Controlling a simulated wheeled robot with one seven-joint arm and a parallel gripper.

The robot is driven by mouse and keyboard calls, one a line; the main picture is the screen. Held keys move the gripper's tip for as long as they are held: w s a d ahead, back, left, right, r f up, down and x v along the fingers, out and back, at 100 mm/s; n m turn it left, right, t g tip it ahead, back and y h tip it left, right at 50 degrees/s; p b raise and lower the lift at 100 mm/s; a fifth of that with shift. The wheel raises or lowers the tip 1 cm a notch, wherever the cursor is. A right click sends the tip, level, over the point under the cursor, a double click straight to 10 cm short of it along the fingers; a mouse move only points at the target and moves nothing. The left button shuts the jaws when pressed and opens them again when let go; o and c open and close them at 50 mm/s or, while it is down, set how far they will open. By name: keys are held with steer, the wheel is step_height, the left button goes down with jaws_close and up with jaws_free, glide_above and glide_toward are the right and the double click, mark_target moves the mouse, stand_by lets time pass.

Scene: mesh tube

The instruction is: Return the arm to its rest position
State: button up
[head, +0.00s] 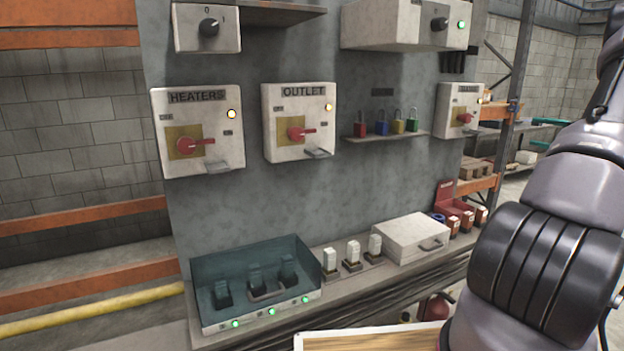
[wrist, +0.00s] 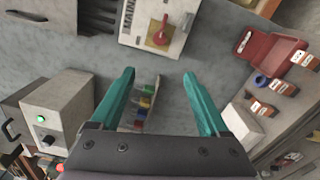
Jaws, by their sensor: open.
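My arm (head: 545,245) rises along the right side of the head view, and its gripper is outside that view. In the wrist view my gripper (wrist: 158,85) shows two teal fingers set wide apart with nothing between them. Beyond the fingers, and apart from them, are the grey panel, a shelf of small coloured padlocks (wrist: 145,103) and a white switch box with a red handle (wrist: 158,32). The padlocks also stand in a row on their shelf in the head view (head: 388,124).
The head view shows the HEATERS box (head: 220,157), the OUTLET box (head: 312,112), a teal tray (head: 215,318) with black holders, several white-topped items (head: 353,252), a white case (head: 405,232) and a red rack (head: 446,194) on the ledge. An orange shelving frame stands behind at right.

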steer(key=s+a+r+n+g+y, duration=0.1)
steer(key=a+r+n+g, duration=0.2)
steer(key=a+n, duration=0.55)
steer(key=s+a+r+n+g, duration=0.1)
steer(key=a+r+n+g, duration=0.25)
steer(key=a, duration=1.05)
steer(key=s+a+r+n+g+y, duration=0.1)
steer(key=a+r+n+g, duration=0.2)
steer(key=a+n, duration=0.55)
steer(key=s+a+n+h, duration=0.3)
steer(key=s+a+n, duration=0.6)
steer(key=s+n, duration=0.2)
steer(key=s+a+n+h, duration=0.3)
steer(key=s+a+n, duration=0.7)
steer(key=s, duration=0.3)
steer(key=shift+s+a+f+n+h, duration=0.3)
steer(key=shift+s+f+n+h, duration=0.1)
steer(key=shift+n, duration=0.45)
